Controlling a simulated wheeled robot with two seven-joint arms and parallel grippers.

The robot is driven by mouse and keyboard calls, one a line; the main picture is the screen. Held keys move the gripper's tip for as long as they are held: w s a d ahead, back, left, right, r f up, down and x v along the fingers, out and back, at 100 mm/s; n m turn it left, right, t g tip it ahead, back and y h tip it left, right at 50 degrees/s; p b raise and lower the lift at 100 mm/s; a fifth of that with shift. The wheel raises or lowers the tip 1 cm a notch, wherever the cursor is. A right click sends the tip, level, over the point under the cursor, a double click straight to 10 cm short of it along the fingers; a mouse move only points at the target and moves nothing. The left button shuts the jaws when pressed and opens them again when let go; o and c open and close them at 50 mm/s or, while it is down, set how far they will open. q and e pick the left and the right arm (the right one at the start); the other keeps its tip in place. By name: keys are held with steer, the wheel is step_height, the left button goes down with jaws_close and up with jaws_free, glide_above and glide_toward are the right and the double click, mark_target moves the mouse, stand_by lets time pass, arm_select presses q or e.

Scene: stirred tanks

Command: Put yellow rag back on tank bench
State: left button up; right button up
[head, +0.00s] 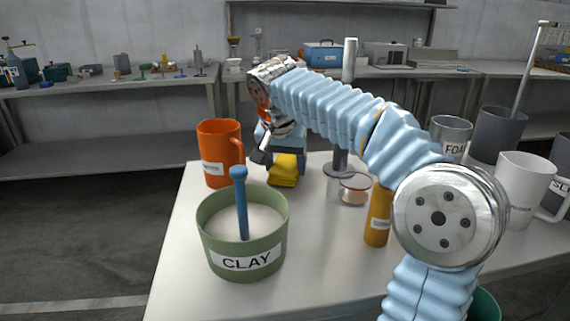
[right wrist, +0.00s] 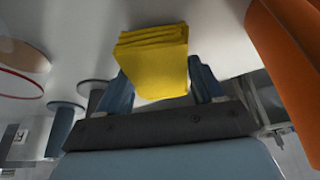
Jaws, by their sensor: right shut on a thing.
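The yellow rag (head: 284,170) is a folded block at the left part of the white bench (head: 310,268), right of the orange jug. In the right wrist view the rag (right wrist: 153,60) sits between the two blue fingers of my right gripper (right wrist: 160,82), which is shut on it. In the head view my right gripper (head: 268,148) reaches down to the rag from behind, partly hidden by my wrist. The rag is at or just above the bench top; I cannot tell whether it touches. My left gripper is not in view.
The orange jug (head: 219,155) stands close left of the rag. A green CLAY tub (head: 243,258) with a blue rod is in front. A glass dish (head: 354,188), an amber bottle (head: 377,217) and a white jug (head: 522,190) stand to the right. The front middle is clear.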

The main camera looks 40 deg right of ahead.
steer(key=shift+f, duration=0.25)
steer(key=shift+f, duration=0.25)
steer(key=o, duration=0.9)
steer(key=shift+r, duration=0.1)
steer(key=shift+o, duration=0.2)
steer(key=v, duration=1.2)
